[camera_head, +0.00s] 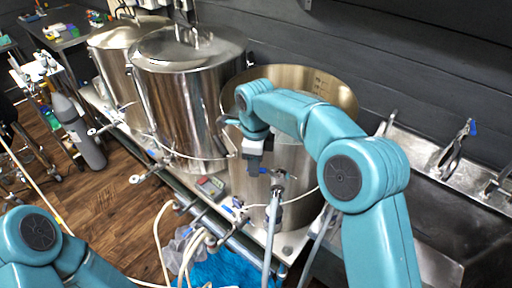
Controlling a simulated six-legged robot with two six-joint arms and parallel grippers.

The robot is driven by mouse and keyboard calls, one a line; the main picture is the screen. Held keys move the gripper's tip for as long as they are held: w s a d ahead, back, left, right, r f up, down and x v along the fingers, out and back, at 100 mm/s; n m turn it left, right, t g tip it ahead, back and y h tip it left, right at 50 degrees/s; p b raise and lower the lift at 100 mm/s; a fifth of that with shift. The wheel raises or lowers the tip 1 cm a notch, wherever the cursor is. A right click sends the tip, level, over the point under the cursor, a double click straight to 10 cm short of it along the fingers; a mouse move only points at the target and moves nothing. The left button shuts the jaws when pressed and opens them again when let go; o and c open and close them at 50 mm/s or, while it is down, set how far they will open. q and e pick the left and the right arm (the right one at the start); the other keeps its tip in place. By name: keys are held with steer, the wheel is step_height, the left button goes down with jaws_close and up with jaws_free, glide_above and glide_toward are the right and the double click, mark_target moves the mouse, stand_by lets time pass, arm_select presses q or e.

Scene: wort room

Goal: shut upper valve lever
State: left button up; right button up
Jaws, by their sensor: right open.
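My right arm reaches in from the right, and its dark gripper (253,165) hangs in front of the open steel kettle (300,165). The gripper is open, with nothing seen between its fingers. A small metal valve (277,184) with a lever sits on the kettle's front, just right of and slightly below the fingertips. A bit of blue shows at the lever, close to the gripper; I cannot tell if they touch. The lever's exact angle is too small to read. Only my left arm's elbow shows at the bottom left; its gripper is out of view.
Two lidded steel kettles (190,95) stand to the left on the same stand. Pale hoses (185,250) and pipes run below the valve. A grey gas cylinder (78,132) stands on the wooden floor. A steel sink (440,160) lies at the right.

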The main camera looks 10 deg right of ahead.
step_height(320, 180, up, 16)
steer(key=p, duration=0.3)
steer(key=shift+d+f, duration=0.1)
steer(key=shift+f, duration=0.05)
steer(key=shift+s, duration=0.1)
